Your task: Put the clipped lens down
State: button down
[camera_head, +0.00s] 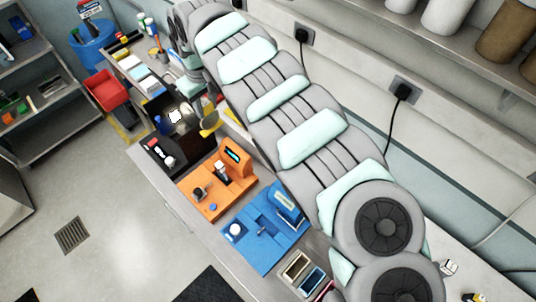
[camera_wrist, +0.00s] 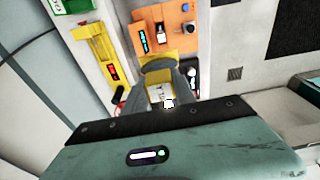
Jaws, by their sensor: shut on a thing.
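My gripper (camera_wrist: 160,80) reaches out from the green wrist housing in the wrist view, its grey fingers close together. They are shut on a small yellowish piece, which I take to be the clipped lens (camera_wrist: 157,90); the fingers hide part of it. In the head view a round yellow piece (camera_head: 210,124) hangs tilted by my gripper (camera_head: 206,104), beside the black module (camera_head: 160,103). I cannot tell whether it touches anything below. A bright white patch (camera_head: 178,116) shows on the black module, and a white patch (camera_wrist: 168,103) shows close to the fingers in the wrist view.
An orange module (camera_head: 222,190) and a blue module (camera_head: 262,232) stand further along the bench, towards the front. Open-topped boxes (camera_head: 296,265) lie beyond them. A red bin (camera_head: 106,90) is at the left. My arm covers much of the bench's back side.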

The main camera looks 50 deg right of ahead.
jog(key=s+d+f+m+b, duration=0.1)
jog(key=s+d+f, duration=0.2)
jog(key=s+d, duration=0.75)
jog(key=s+d+f+b, duration=0.1)
jog(key=s+d+f, duration=0.2)
jog(key=s+d, duration=0.7)
notch_tip(320, 180, down, 19)
jog(key=b, duration=0.5)
jog(key=shift+w+d, duration=0.4)
jog(key=shift+w, duration=0.05)
jog(key=shift+b, duration=0.3)
jog(key=shift+f, duration=0.2)
jog(key=c, duration=1)
grip_release()
